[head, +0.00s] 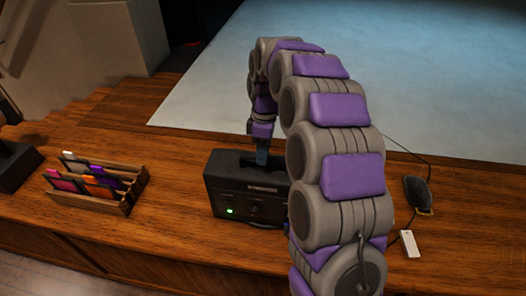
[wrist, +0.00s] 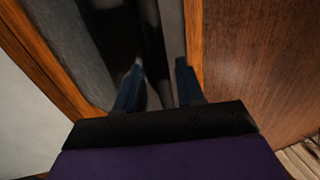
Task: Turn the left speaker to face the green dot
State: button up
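A dark box (head: 232,186) with a small lit green dot (head: 230,211) on its front stands on the wooden desk; I cannot tell whether it is the speaker. My gripper (head: 262,156) points down at the top of this box, beside or in its raised handle part. In the wrist view my gripper (wrist: 160,68) has its two blue fingers apart, over the dark top of the box (wrist: 70,40). A dark bar runs between or just beyond the fingertips; contact is not clear. My arm hides the box's right side. No other green dot shows.
A wooden rack (head: 125,205) with several coloured cards stands left of the box. A dark object (head: 14,165) is cut off at the left edge. A dark mouse-like item (head: 417,190) with a cable and a white tag (head: 409,243) lie at right. The desk (head: 170,190) between rack and box is clear.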

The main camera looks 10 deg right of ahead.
aim_at(254, 164)
grip_shut()
jog(key=shift+a+r, duration=0.1)
jog(key=shift+a, duration=0.05)
dwell(0.4)
jog(key=shift+w+a+r+m+p, duration=0.1)
jog(key=shift+w+a+m+p, duration=0.3)
jog(key=shift+m+p, duration=0.5)
jog(key=shift+w+a+m+y+p, duration=0.45)
jog(key=shift+a+m+p, duration=0.25)
jog(key=shift+m+p, duration=0.4)
jog(key=w+m+p, duration=0.1)
jog(key=w+a+m, duration=0.1)
jog(key=m, duration=0.1)
jog(key=shift+a+t+p, duration=0.1)
jog(key=shift+t+p, duration=0.25)
jog(key=shift+t, duration=0.05)
jog(key=shift+w+a+m+p, duration=0.25)
jog(key=shift+w+m+p, duration=0.45)
jog(key=shift+m, duration=0.4)
